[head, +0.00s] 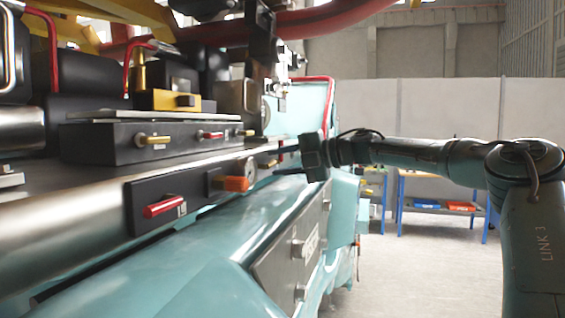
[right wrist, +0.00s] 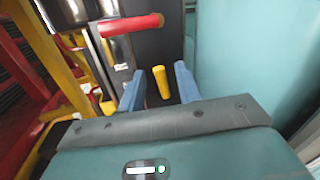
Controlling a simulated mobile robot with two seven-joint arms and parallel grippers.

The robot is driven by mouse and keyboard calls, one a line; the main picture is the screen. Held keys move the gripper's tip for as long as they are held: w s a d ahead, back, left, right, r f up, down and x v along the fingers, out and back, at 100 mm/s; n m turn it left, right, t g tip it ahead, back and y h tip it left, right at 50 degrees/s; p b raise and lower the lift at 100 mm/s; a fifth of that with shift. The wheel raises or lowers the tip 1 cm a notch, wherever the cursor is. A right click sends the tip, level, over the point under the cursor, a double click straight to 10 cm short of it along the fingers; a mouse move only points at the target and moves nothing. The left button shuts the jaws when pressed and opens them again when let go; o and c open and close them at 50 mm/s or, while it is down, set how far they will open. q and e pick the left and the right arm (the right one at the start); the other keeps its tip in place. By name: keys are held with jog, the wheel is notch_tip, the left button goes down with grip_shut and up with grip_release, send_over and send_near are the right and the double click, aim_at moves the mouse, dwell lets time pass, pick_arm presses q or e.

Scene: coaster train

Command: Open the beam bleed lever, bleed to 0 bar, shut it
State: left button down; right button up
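My right gripper (head: 285,160) reaches in from the right in the head view, its fingers pointing left beside the train's side. In the right wrist view its two blue fingers (right wrist: 158,88) are apart. A yellow lever handle (right wrist: 161,82) shows between them, with a gap on each side; contact is not visible. A red handle (right wrist: 130,25) shows beyond it. In the head view a red lever (head: 163,206) sits on a black plate, with an orange block (head: 238,178) to its right. I cannot tell which lever is the beam bleed lever, and no pressure reading is legible. My left gripper is out of view.
A dark box (head: 110,145) with a yellow lever (head: 153,139) and a red lever (head: 211,135) stands above the metal beam. The teal body (head: 190,265) slopes below. Blue-legged tables (head: 425,205) stand behind. The floor at right (head: 410,270) is clear.

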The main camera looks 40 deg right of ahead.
pick_arm(q)
jog(key=b, duration=0.2)
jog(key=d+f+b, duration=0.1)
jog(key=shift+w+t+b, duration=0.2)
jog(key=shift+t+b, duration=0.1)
jog(key=shift+b, duration=0.1)
pick_arm(e)
jog(key=v, duration=1.3)
jog(key=shift+r, duration=0.15)
